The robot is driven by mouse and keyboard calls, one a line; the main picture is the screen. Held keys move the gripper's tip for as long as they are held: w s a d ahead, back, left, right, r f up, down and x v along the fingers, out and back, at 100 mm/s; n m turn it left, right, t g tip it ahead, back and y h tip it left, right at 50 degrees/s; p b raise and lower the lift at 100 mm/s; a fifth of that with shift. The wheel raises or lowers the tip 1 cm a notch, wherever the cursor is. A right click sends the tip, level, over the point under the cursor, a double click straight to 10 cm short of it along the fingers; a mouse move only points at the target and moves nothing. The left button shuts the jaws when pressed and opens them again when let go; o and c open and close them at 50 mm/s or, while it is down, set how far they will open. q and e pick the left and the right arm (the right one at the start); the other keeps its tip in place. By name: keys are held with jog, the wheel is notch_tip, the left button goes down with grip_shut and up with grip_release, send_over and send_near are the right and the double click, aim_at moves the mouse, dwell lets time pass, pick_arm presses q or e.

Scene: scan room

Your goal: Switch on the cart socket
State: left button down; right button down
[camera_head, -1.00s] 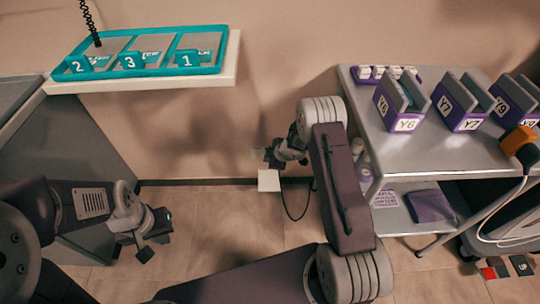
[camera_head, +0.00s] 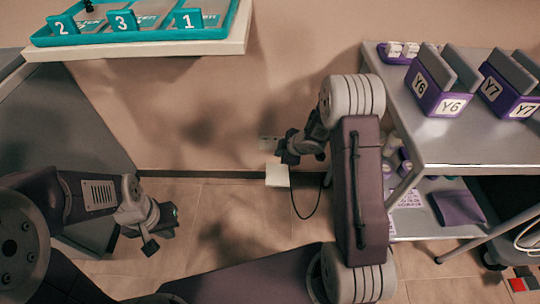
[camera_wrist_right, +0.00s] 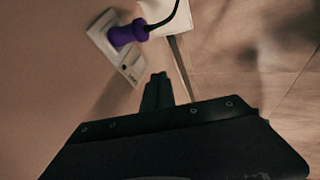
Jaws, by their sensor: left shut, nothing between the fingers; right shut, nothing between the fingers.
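The pale wall socket (camera_wrist_right: 104,32) shows in the right wrist view with a purple plug (camera_wrist_right: 128,33) in it. Its lower end (camera_wrist_right: 128,68) carries a small dark mark; I cannot tell the switch's position. In the head view the socket (camera_head: 268,143) is small on the wall, left of the cart. My right gripper (camera_head: 287,156) is shut and empty, just right of and below the socket. In the wrist view its fingertips (camera_wrist_right: 158,88) are near the socket's lower end, with a gap in the picture. My left gripper (camera_head: 158,238) is shut and empty at lower left.
A white box (camera_head: 277,175) with a dark cable is below the socket. The metal cart (camera_head: 460,148) stands right of my right arm, carrying purple holders Y6 (camera_head: 440,88) and Y7 (camera_head: 508,90). A teal tray (camera_head: 140,36) sits on a shelf at upper left. The floor between is clear.

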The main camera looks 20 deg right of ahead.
aim_at(268, 146)
jog(key=shift+f, duration=0.1)
jog(key=w+a+f+b, duration=0.1)
jog(key=w+f+b, duration=0.2)
jog(key=w+f, duration=0.5)
jog(key=shift+w+f+b, duration=0.25)
jog(key=shift+w+b, duration=0.15)
jog(key=shift+w, duration=0.15)
